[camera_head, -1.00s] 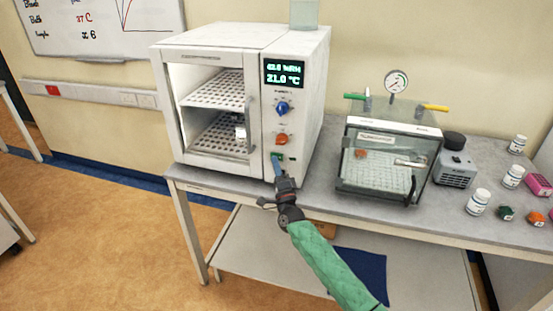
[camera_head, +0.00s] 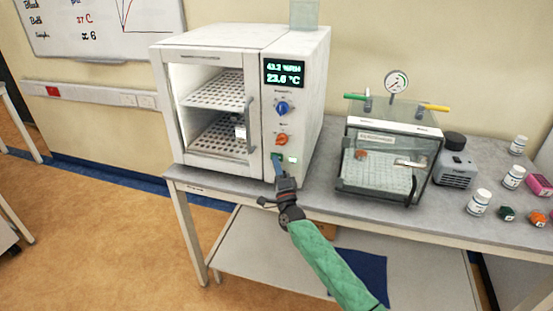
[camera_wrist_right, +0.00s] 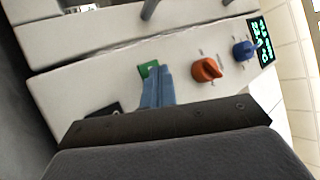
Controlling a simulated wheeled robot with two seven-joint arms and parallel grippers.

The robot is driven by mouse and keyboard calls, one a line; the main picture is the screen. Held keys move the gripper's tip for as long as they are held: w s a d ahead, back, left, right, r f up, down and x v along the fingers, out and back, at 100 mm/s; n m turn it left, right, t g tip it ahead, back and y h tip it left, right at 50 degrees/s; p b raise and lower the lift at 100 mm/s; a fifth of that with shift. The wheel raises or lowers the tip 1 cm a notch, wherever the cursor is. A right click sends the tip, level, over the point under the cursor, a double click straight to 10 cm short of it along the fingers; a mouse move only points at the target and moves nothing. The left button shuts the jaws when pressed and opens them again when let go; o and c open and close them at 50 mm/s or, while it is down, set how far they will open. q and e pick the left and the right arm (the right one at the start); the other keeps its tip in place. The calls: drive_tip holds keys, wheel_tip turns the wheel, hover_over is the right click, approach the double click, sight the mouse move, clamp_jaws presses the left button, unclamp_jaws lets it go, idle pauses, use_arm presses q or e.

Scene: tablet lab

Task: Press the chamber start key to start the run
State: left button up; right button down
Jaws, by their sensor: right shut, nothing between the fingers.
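The white climate chamber (camera_head: 222,50) stands on the bench with its glass door closed and a bottle on the lower shelf. Its display (camera_head: 285,73) is lit and reads about 23.6 °C. The green start key (camera_wrist_right: 149,69) is low on the front panel, below the orange knob (camera_head: 281,140) and the blue knob (camera_head: 282,108). My right gripper (camera_head: 277,161) is shut and empty, its blue fingertips at the green key and partly covering it. In the right wrist view the fingertips (camera_wrist_right: 158,72) overlap the key's edge; whether they touch is hard to tell. My left gripper is not in view.
A clear vacuum box (camera_head: 387,160) with a gauge stands to the right of the chamber, beside a grey pump (camera_head: 454,165). Several white bottles and coloured items lie at the bench's right end. The bench's front edge runs below my right gripper.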

drive_tip(key=shift+s, duration=0.15)
drive_tip(key=shift+s+a, duration=0.25)
drive_tip(key=shift+s, duration=0.35)
drive_tip(key=s, duration=0.1)
drive_tip(key=s+a+p, duration=0.1)
drive_tip(key=s, duration=0.2)
drive_tip(key=shift+s+a+p, duration=0.25)
drive_tip(key=shift+s+p, duration=0.05)
drive_tip(key=shift+s, duration=0.05)
idle(0.3)
idle(0.5)
